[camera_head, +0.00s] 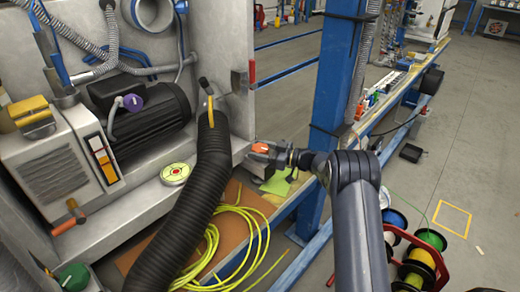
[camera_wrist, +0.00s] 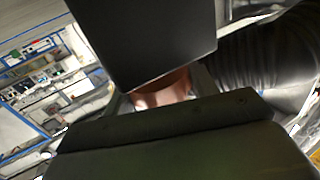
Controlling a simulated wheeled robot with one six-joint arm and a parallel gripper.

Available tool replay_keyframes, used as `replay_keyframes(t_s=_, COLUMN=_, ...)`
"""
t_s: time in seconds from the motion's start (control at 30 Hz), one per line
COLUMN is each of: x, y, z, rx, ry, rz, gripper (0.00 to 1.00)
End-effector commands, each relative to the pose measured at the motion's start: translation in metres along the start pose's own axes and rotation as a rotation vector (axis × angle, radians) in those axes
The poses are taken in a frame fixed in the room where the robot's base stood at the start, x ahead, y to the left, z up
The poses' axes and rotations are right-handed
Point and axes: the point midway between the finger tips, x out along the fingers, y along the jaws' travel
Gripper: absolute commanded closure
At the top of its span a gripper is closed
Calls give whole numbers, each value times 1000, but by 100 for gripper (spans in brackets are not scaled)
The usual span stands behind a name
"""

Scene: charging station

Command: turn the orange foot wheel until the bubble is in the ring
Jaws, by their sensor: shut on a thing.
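The orange foot wheel (camera_head: 260,147) shows as a small patch at the end of my arm in the head view, beside the lower right corner of the grey machine frame. My gripper (camera_head: 266,152) is at the wheel and shut on it. In the wrist view the wheel (camera_wrist: 165,92) shows as a copper-orange band between my two dark jaws (camera_wrist: 170,97), which hide most of it. The round bubble level (camera_head: 175,174), pale green with a red ring, sits on the machine's ledge to the left. Its bubble is too small to place.
A thick black corrugated hose (camera_head: 199,185) stands between the level and my gripper. A yellow cable coil (camera_head: 215,232) lies on a brown board below. A blue post (camera_head: 335,75) rises close behind my arm. Cable spools (camera_head: 420,262) stand at the lower right.

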Motion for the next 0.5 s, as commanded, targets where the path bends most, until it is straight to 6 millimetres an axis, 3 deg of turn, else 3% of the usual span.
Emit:
replay_keyframes(t_s=0.37, x=1, y=0, z=0, rx=-2, ry=1, rz=-4, gripper=68)
replay_keyframes(t_s=0.4, x=1, y=0, z=0, rx=-2, ry=1, rz=-4, gripper=42)
replay_keyframes(t_s=0.5, x=1, y=0, z=0, rx=-2, ry=1, rz=-4, gripper=34)
